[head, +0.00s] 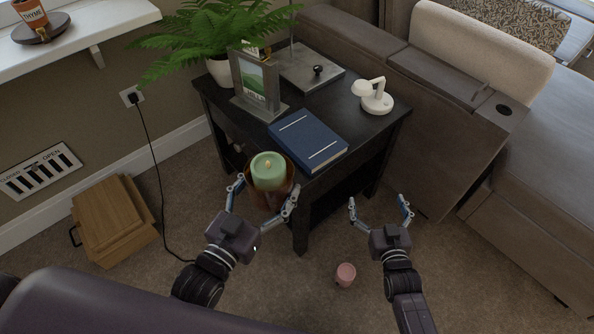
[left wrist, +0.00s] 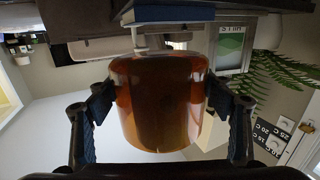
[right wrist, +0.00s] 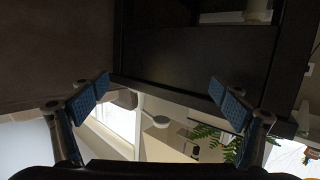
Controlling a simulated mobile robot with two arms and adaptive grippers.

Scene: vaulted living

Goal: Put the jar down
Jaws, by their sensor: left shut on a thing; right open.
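The amber jar (head: 284,193) is between the fingers of my left gripper (head: 262,192) at the near-left corner of the dark side table (head: 381,127). In the left wrist view the jar (left wrist: 160,105) fills the space between the two fingers, which touch its sides. A pale green candle (head: 268,171) shows within the jar's rim in the head view. I cannot tell whether the jar's bottom touches anything. My right gripper (head: 378,205) is open and empty, in front of the table's right side; its fingers are spread in the right wrist view (right wrist: 160,95).
On the table are a blue book (head: 308,141), a picture frame (head: 254,85), a fern (head: 215,40), a grey lamp base (head: 305,78) and a small white lamp (head: 376,100). A pink cup (head: 346,274) and a wooden box (head: 115,220) are on the floor. A sofa (head: 440,130) borders the right.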

